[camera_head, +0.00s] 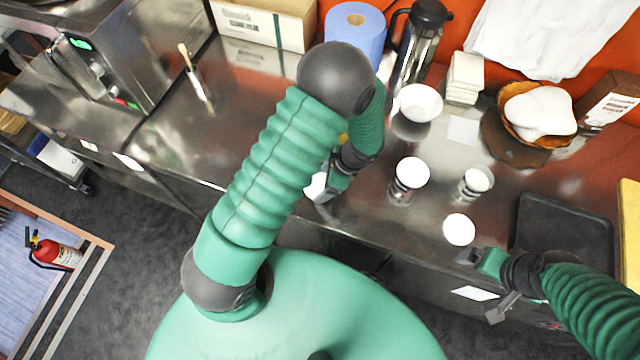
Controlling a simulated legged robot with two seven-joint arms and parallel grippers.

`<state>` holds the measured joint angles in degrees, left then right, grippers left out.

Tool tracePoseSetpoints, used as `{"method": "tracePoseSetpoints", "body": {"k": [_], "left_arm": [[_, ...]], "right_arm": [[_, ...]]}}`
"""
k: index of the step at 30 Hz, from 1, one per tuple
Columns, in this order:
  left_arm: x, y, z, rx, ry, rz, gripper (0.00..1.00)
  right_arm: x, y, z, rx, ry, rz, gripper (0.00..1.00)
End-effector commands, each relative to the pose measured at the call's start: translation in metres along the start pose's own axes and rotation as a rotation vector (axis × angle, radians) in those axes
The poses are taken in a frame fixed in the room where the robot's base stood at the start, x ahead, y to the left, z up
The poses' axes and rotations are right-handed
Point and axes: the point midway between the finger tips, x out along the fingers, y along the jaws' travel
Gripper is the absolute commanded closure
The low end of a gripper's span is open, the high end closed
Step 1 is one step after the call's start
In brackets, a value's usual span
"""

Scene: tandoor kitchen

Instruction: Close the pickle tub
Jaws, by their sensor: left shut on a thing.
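My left gripper (325,192) is low over the front edge of the steel counter, partly hidden by its own arm. It is shut on a white thing (315,185), of which only a part shows; I cannot tell if it is a lid. My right gripper (469,257) is at the counter's front edge, just below a white round piece (459,229); its jaw state is unclear. A container with a white round top (412,172) stands between the grippers. A smaller white-topped container (475,181) stands to its right. I cannot tell which is the pickle tub.
A white bowl (419,103) and a dark flask (419,45) stand behind. A black tray (563,234) lies at the right. A basket with white cloth (540,110), stacked white pieces (465,78) and a blue roll (354,34) line the back. The counter at left is mostly clear.

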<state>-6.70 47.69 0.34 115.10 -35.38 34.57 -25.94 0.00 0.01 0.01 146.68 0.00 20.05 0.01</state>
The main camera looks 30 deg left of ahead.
Motion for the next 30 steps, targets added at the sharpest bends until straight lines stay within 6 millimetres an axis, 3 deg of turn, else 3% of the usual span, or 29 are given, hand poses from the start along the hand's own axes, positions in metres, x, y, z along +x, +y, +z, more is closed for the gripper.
{"method": "tracePoseSetpoints", "body": {"k": [3, 13, 21, 30], "left_arm": [[0.001, 0.001, 0.0, 0.0, -0.004, 0.002, 0.57], [-0.003, 0.001, 0.001, -0.001, -0.002, 0.001, 0.57], [-0.032, 0.0, 0.013, -0.002, 0.0, -0.002, 0.57], [-0.043, 0.07, -0.003, 0.006, -0.001, -0.001, 0.57]], "right_arm": [[0.0, 0.0, 0.0, 0.0, 0.0, 0.0, 0.03], [0.001, 0.0, 0.0, 0.0, 0.0, 0.0, 0.03], [0.007, 0.0, 0.002, 0.0, 0.0, 0.0, 0.03], [0.023, 0.0, 0.005, 0.0, 0.0, 0.0, 0.03]]}}
